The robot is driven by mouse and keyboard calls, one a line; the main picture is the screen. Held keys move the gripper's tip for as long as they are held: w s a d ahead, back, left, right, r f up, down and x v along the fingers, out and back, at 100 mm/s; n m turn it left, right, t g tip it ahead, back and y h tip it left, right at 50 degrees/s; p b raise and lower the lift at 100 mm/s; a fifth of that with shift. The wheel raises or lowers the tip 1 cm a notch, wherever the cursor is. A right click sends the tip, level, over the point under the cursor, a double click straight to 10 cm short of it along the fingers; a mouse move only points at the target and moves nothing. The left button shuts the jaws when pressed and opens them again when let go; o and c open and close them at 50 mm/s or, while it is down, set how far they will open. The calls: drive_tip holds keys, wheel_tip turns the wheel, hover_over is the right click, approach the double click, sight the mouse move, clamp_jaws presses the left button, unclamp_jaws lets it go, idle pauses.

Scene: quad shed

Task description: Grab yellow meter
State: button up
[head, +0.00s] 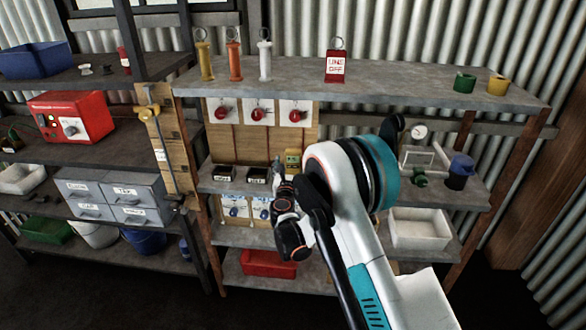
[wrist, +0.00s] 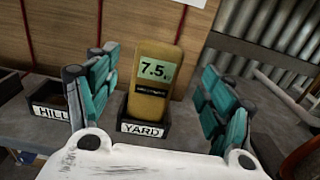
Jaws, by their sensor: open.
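The yellow meter (wrist: 155,82) stands upright in a black holder labelled YARD (wrist: 144,129) in the wrist view. Its green display reads 7.5. In the head view the yellow meter (head: 292,161) shows on the middle shelf, just left of my arm, its lower part partly hidden. My gripper (wrist: 160,98) is open, with one teal finger pad to the left of the meter and one to the right. There is a clear gap on the right side and a smaller one on the left. In the head view my gripper (head: 279,170) is mostly hidden behind my wrist.
A holder labelled HILL (wrist: 50,108), seemingly empty, stands left of the meter. A wooden panel (wrist: 85,30) rises behind it. A gauge stand (head: 418,150) and a dark blue-topped container (head: 460,172) are right of my arm. The top shelf (head: 385,78) holds coloured tags and cups.

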sight(293, 157)
drive_tip(key=w+b, duration=0.2)
drive_tip(key=w, duration=0.3)
drive_tip(key=shift+w, duration=0.25)
drive_tip(key=shift+w+r, duration=0.1)
drive_tip(key=shift+w, duration=0.55)
drive_tip(key=shift+c, duration=0.6)
drive_tip(key=c, duration=1.7)
